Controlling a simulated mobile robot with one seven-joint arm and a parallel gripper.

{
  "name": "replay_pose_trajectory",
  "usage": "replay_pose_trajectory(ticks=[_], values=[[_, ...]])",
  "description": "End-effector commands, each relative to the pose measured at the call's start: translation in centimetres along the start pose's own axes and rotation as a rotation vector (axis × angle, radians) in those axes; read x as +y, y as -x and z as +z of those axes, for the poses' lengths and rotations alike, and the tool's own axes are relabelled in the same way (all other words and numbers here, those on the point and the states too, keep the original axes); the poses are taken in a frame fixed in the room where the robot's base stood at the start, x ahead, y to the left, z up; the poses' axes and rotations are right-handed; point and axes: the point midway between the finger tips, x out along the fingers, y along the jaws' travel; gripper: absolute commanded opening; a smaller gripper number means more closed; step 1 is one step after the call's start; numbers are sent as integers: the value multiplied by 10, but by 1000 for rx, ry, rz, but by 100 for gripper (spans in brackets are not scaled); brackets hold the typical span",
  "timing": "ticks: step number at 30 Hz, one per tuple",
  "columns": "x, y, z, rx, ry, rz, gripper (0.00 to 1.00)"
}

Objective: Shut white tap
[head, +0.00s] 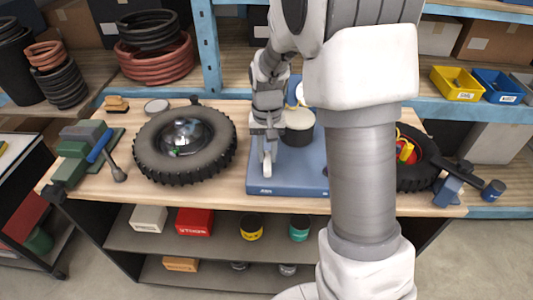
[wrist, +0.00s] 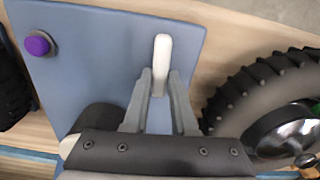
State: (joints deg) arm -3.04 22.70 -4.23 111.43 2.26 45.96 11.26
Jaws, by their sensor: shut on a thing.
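The white tap shows in the wrist view as a pale, narrow lever (wrist: 163,50) above the blue board (wrist: 105,45). My gripper (wrist: 160,76) has one finger on each side of the lever's near part and is shut on it. The far end sticks out past the fingertips. The tap's base is hidden.
A dark cylinder with a cream top (head: 299,119) stands on the board close to my gripper. A purple knob (wrist: 38,44) is at the board's far left in the wrist view. A large tyre (head: 150,165) lies left of the board. My arm hides the board's right side.

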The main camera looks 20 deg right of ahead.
Motion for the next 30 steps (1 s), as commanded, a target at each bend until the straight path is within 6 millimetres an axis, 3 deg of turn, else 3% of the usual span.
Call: replay_pose_trajectory(ticks=[22,23,24,27,30], values=[[1,1,0,1,-93,-1,0],[1,1,0,1,-93,-1,27],[1,1,0,1,-93,-1,34],[1,1,0,1,-92,-1,52],[1,0,0,1,-91,-1,55]])
